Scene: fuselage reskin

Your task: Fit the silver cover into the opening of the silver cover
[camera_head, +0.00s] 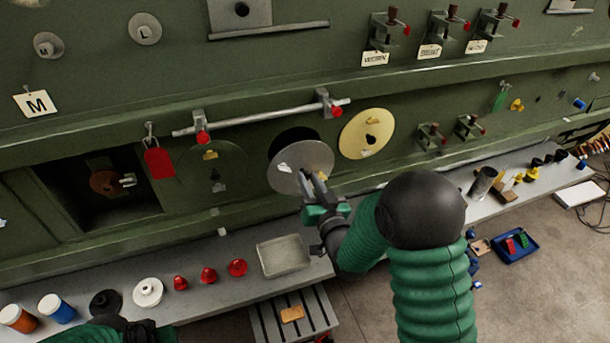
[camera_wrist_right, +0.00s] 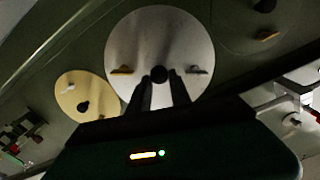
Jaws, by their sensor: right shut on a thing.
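The silver cover (camera_head: 308,160) is a round grey disc with a small tab. It sits in front of a dark round opening (camera_head: 288,139) in the green fuselage wall and hides its lower right part. My right gripper (camera_head: 311,182) is shut on the cover from the front.
A yellow disc (camera_head: 367,133) is on the wall right of the opening. A rail with red-knobbed clamps (camera_head: 260,119) runs above. A red tag (camera_head: 158,160) hangs left. The shelf below holds a grey tray (camera_head: 283,256), red caps (camera_head: 208,274) and a white flanged part (camera_head: 147,292).

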